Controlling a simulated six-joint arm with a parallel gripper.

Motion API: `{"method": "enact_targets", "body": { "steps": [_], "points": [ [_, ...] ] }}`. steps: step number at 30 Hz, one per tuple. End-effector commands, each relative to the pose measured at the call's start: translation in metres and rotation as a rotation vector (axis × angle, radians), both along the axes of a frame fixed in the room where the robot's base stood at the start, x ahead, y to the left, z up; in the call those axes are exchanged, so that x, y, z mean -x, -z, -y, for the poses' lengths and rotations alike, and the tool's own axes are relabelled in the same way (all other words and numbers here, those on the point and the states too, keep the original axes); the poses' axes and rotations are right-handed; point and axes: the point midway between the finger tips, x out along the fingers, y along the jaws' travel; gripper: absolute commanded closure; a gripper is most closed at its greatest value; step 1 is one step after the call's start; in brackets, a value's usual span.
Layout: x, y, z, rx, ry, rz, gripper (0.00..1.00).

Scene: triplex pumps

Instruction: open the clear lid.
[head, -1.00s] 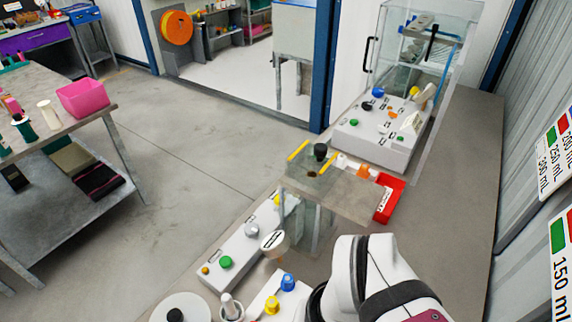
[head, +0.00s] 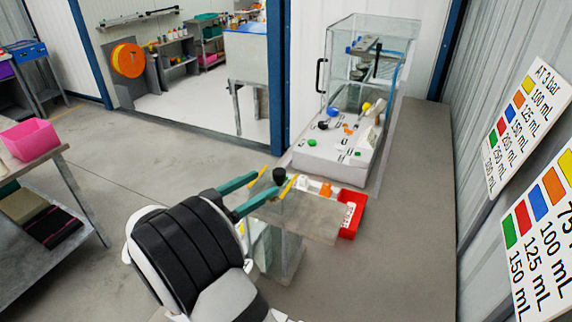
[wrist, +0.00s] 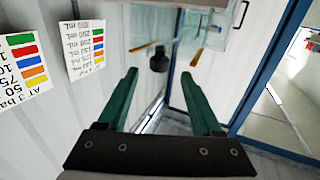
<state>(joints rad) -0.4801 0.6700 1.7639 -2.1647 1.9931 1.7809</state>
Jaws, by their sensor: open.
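A clear, greyish lid (head: 296,214) lies flat on top of a clear box (head: 280,252) in the head view. A black knob (head: 279,175) stands up from the lid, with a yellow strip (head: 287,187) on either side. The knob also shows in the wrist view (wrist: 159,60), beyond and roughly centred between my fingertips. My gripper (head: 267,183) has two teal fingers, spread apart and empty. In the head view its tips are close to the knob; in the wrist view a gap shows between my gripper (wrist: 159,72) and the knob. My arm hides the lid's near left part.
A red tray (head: 351,214) sits at the lid's right edge. The bench (head: 420,150) is bare on the right, beside the wall signs (head: 530,118).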

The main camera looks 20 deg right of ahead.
Motion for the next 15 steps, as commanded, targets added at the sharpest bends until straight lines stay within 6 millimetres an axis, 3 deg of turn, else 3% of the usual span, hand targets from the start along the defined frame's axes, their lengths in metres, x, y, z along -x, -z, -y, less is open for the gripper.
{"method": "enact_targets", "body": {
  "steps": [3, 7, 15],
  "points": [
    [-0.011, 0.0, 0.031, 0.0, 0.006, -0.002, 0.33],
    [-0.023, 0.0, 0.058, 0.0, 0.005, -0.002, 0.33],
    [-0.034, 0.0, 0.085, -0.001, 0.001, -0.004, 0.33]
  ]
}}
